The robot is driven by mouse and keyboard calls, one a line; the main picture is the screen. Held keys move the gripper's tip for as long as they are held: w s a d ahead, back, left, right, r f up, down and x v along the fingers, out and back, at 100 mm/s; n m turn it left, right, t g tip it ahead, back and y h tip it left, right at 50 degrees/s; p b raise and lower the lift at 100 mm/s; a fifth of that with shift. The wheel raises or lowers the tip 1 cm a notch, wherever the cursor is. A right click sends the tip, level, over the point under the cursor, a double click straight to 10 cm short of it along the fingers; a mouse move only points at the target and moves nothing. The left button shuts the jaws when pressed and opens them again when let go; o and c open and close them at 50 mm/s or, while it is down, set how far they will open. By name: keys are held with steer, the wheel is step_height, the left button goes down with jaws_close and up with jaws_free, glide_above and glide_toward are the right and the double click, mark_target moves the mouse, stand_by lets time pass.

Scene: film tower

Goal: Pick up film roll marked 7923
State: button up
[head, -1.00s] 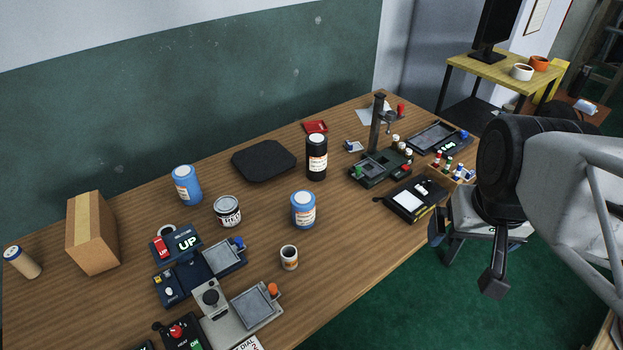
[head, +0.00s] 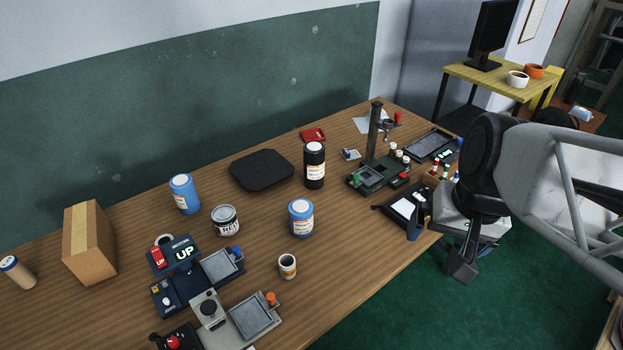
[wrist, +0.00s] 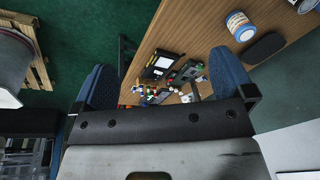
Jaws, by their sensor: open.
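Several small film rolls (head: 440,167) with coloured ends stand at the right end of the wooden table, partly hidden behind my arm in the head view. In the wrist view small coloured pieces (wrist: 150,95) show between my fingers, too small to identify. No number 7923 can be read, so I cannot tell which roll is meant. My gripper (head: 440,240) is open and empty near the table's right front edge, in front of the rolls and apart from them. In the wrist view its blue-padded fingers (wrist: 163,85) are spread wide.
On the table (head: 340,245) a dark device with a post (head: 375,140) and a black flat case (head: 403,207) stand near the rolls. Blue jars (head: 301,218), a black bottle (head: 314,165), a cup (head: 287,266) and a cardboard box (head: 88,240) are farther left. Green floor lies in front.

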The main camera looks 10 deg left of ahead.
steer(key=w+a+f+m+g+y, duration=0.2)
steer(key=w+a+f+m+y, duration=0.7)
steer(key=w+a, duration=0.6)
steer(key=m+t+y, duration=0.2)
steer(key=m+t, duration=0.1)
steer(key=m, duration=0.7)
glide_toward(302, 206)
steer(key=x, duration=0.2)
steer(key=shift+w+a+f, duration=0.15)
steer(key=shift+a+f, duration=0.05)
steer(key=shift+a, duration=0.1)
steer(key=shift+x, duration=1.25)
steer(key=shift+a, duration=0.15)
steer(key=shift+x, duration=2.5)
steer(key=shift+f, duration=0.1)
steer(key=c, duration=1.1)
